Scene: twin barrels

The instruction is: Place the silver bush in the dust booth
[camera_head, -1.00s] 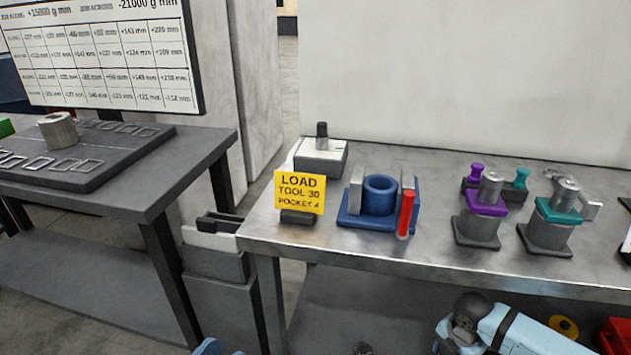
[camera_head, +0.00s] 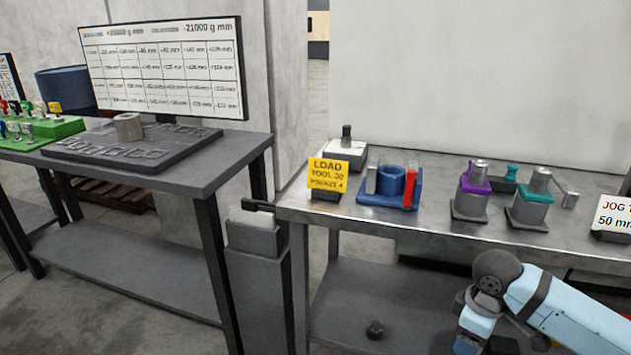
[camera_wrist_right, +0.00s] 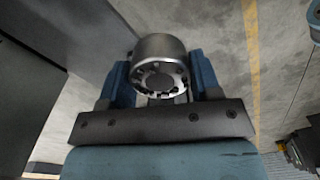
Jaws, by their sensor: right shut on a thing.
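In the right wrist view, my right gripper (camera_wrist_right: 160,70) is shut on the silver bush (camera_wrist_right: 158,47), a short metal cylinder with a ring of dark holes in its end face. The blue fingers press on it from both sides, and it is clear of any surface. In the head view, my right arm shows at the lower right, but its gripper and the bush do not show. My left gripper is out of view. I cannot tell which thing is the dust booth.
A steel bench (camera_head: 440,222) holds a blue fixture (camera_head: 391,187), a purple-topped stand (camera_head: 470,193) and a teal-topped stand (camera_head: 531,197). A dark table (camera_head: 200,180) at left carries a slotted board with a grey cylinder (camera_head: 128,127). A grey box (camera_head: 253,237) stands between the tables.

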